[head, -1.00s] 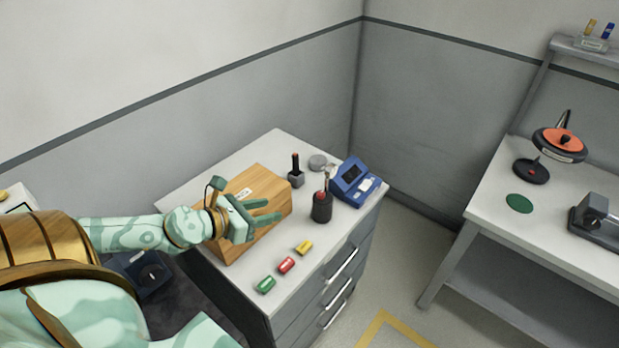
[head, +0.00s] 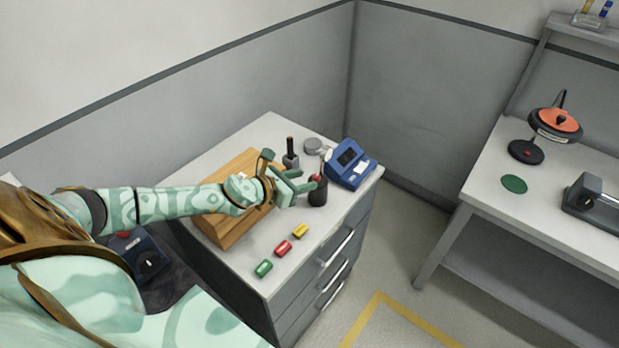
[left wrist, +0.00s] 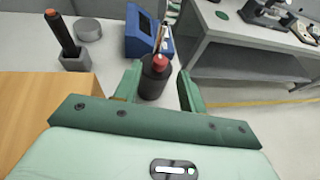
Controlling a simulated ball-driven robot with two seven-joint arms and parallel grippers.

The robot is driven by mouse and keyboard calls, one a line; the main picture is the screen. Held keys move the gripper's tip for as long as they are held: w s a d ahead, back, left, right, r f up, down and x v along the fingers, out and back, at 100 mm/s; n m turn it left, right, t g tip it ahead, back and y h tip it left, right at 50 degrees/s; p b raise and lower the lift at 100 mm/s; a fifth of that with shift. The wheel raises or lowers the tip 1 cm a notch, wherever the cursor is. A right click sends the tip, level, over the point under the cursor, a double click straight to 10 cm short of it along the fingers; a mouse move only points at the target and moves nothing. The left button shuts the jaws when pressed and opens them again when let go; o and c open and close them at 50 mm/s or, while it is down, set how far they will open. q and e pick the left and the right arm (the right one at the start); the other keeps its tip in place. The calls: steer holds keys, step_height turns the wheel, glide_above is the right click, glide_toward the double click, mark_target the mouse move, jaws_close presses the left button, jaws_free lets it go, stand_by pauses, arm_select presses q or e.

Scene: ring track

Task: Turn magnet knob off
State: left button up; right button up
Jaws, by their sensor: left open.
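My left gripper (head: 306,188) is open over the grey cabinet top, close to a black cup (head: 317,194) holding a red-tipped tool. In the left wrist view the black cup (left wrist: 153,82) shows between the two green fingers (left wrist: 160,85); I cannot tell whether they touch it. My right gripper is not in view.
A wooden block (head: 222,222) lies under my left forearm. A black-handled tool in a stand (head: 290,155), a grey disc (head: 313,146) and a blue device (head: 350,164) stand behind the cup. Green, red and yellow pieces (head: 283,247) lie in front. A grey bench (head: 480,190) stands at right.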

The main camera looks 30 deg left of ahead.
mark_target(314, 177)
arm_select(q)
steer(key=x, duration=0.3)
